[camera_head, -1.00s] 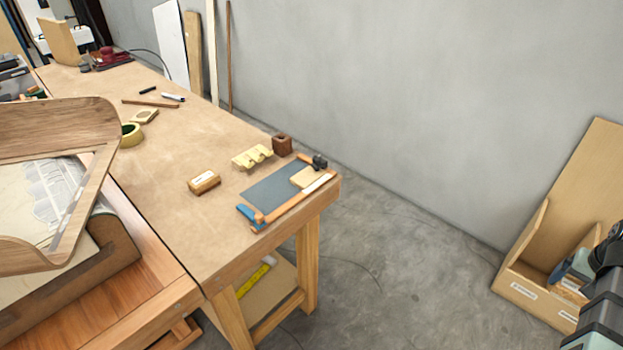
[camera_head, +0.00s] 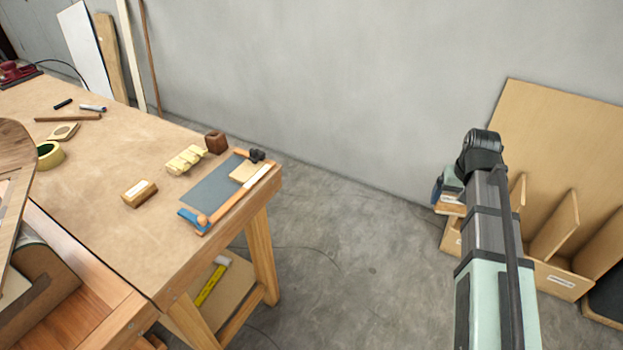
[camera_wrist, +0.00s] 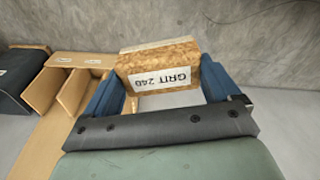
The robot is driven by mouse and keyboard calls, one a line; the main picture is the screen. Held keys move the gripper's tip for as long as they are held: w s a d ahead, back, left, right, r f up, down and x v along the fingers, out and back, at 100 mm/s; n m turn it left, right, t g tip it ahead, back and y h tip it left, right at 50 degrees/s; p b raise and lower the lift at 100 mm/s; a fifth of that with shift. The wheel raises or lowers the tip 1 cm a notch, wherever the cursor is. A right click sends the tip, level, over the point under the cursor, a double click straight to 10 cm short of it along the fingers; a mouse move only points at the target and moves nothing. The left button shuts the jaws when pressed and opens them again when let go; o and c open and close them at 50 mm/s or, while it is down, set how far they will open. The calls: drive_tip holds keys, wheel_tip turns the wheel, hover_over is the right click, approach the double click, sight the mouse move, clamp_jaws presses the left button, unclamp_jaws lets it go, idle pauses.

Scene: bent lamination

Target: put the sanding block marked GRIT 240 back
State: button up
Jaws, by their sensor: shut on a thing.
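My gripper (camera_wrist: 165,78) is shut on the sanding block (camera_wrist: 161,68), its blue fingers on either side. The block is cork-brown with a pale layer along one edge. Its white label reads GRIT 240, upside down in the wrist view. In the head view my gripper (camera_head: 443,194) and the block (camera_head: 450,209) show partly behind my arm, at the left end of a plywood rack (camera_head: 548,276). The rack also shows at the left of the wrist view (camera_wrist: 80,59), with dividers and labels. The block appears raised and clear of it; its exact height cannot be told.
A workbench (camera_head: 100,150) at left carries a small labelled block (camera_head: 139,193), a grey sheet (camera_head: 212,184), a notched yellow piece (camera_head: 186,159) and a tape roll (camera_head: 49,154). A dark item (camera_head: 606,291) sits at the rack's right. Floor between bench and rack is clear.

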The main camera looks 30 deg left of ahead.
drive_tip(key=s+a+r+n, duration=0.2)
drive_tip(key=s+a+n, duration=0.15)
drive_tip(key=a, duration=0.95)
drive_tip(key=s+a+r+n+y, duration=0.15)
drive_tip(key=s+a, duration=0.25)
drive_tip(key=a, duration=1)
drive_tip(key=s+a+r+n+h, duration=0.1)
drive_tip(key=s+a+r+n, duration=0.2)
drive_tip(key=a, duration=1)
drive_tip(key=s+a+r+n+g, duration=0.1)
drive_tip(key=s+a+r+n, duration=0.15)
drive_tip(key=s+a, duration=1.2)
drive_tip(key=s+a+r+n+g, duration=0.15)
drive_tip(key=s+a+n, duration=0.25)
drive_tip(key=s+a, duration=1.05)
drive_tip(key=shift+t+y, duration=0.35)
drive_tip(key=shift+y, duration=0.1)
drive_tip(key=shift+s+d+f, duration=0.25)
drive_tip(key=shift+d+f, duration=0.05)
drive_tip(key=shift+f, duration=1.1)
drive_tip(key=shift+s+d+f, duration=0.2)
drive_tip(key=shift+d+f, duration=0.1)
drive_tip(key=shift+f, duration=1.15)
drive_tip(key=shift+s+d+f, duration=0.25)
drive_tip(key=shift+d+f, duration=0.05)
drive_tip(key=shift+f, duration=1.1)
drive_tip(key=shift+f, duration=0.1)
drive_tip(key=o, duration=0.5)
drive_tip(key=shift+o, duration=0.8)
